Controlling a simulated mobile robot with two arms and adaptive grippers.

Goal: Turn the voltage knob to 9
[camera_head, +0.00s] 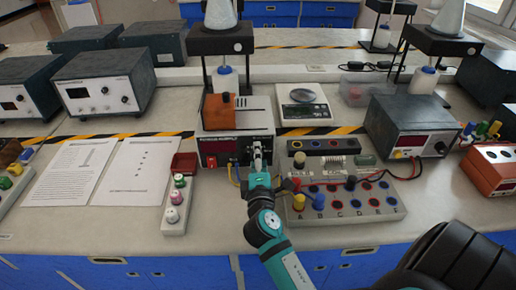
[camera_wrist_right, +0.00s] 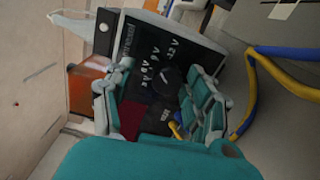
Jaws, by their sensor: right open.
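The power supply (camera_head: 222,146) stands on the bench with a red display on its front. My right gripper (camera_head: 260,160) is in front of the right part of its panel and hides the knob in the head view. In the right wrist view the round black voltage knob (camera_wrist_right: 169,76) sits on the dark panel, with white voltage marks in an arc beside it. My right gripper (camera_wrist_right: 160,105) is open, its fingers on either side of the knob area. Contact with the knob and its exact pointer setting are unclear. My left gripper is not in view.
An orange-topped box (camera_head: 222,107) sits on the supply. A grey terminal board (camera_head: 345,207) with plugs and cables lies to the right. Blue and yellow cables (camera_wrist_right: 270,75) pass close to the gripper. Paper sheets (camera_head: 135,172) and a small socket strip (camera_head: 174,227) lie left.

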